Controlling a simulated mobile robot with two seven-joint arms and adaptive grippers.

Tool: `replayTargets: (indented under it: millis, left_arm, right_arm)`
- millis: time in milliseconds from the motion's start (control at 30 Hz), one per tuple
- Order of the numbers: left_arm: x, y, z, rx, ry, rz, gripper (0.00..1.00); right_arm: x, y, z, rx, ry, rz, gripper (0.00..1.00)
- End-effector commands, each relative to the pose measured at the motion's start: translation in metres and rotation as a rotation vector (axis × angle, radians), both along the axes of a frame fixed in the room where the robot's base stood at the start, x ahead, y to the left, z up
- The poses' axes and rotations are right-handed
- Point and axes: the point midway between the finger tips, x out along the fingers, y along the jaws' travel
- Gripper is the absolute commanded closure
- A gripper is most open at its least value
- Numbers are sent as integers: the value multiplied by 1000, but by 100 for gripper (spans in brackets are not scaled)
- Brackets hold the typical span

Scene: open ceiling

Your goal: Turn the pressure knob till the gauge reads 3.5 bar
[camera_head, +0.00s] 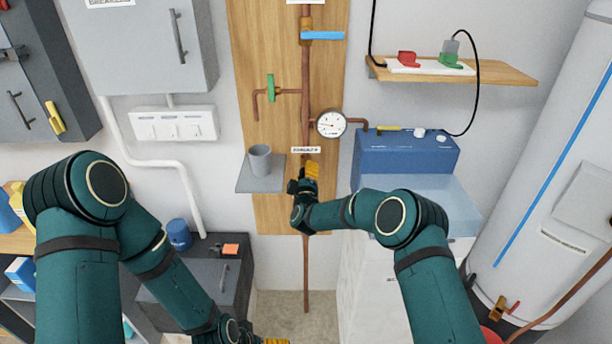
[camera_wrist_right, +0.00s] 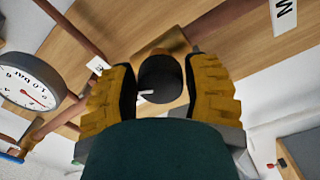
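The pressure knob (camera_wrist_right: 160,80) is black and round with a white pointer mark, in the right wrist view. My right gripper (camera_wrist_right: 161,72) has its yellow fingers on either side of it, with thin gaps showing, so it looks open around the knob. In the head view my right gripper (camera_head: 308,172) is at the pipe and hides the knob. The round white gauge (camera_head: 331,123) is above and right of it; it also shows tilted in the wrist view (camera_wrist_right: 30,82) with a red needle. I cannot read its value. My left gripper (camera_head: 272,341) is mostly cut off at the bottom edge.
A copper pipe (camera_head: 305,75) runs down the wooden board (camera_head: 252,45). A grey cup (camera_head: 260,159) stands on a small shelf (camera_head: 262,185) left of my right gripper. A blue box (camera_head: 405,153) is on the right. A label (camera_head: 306,150) sits above the gripper.

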Motion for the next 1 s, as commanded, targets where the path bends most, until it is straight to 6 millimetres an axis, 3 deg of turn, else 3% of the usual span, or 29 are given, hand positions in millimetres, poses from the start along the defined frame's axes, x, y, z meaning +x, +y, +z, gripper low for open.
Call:
replayTargets:
  millis: [33, 100, 567, 1000]
  left_arm:
    - [0, 0, 0, 0, 0, 0, 0]
    - [0, 0, 0, 0, 0, 0, 0]
    - [-1, 0, -6, 0, 2, -2, 0]
    - [-12, -2, -42, -6, 27, -20, 0]
  right_arm:
    - [0, 0, 0, 0, 0, 0, 74]
    - [0, 0, 0, 0, 0, 0, 95]
    - [0, -1, -1, 39, -1, -2, 96]
    - [0, -1, -3, 355, -4, -2, 96]
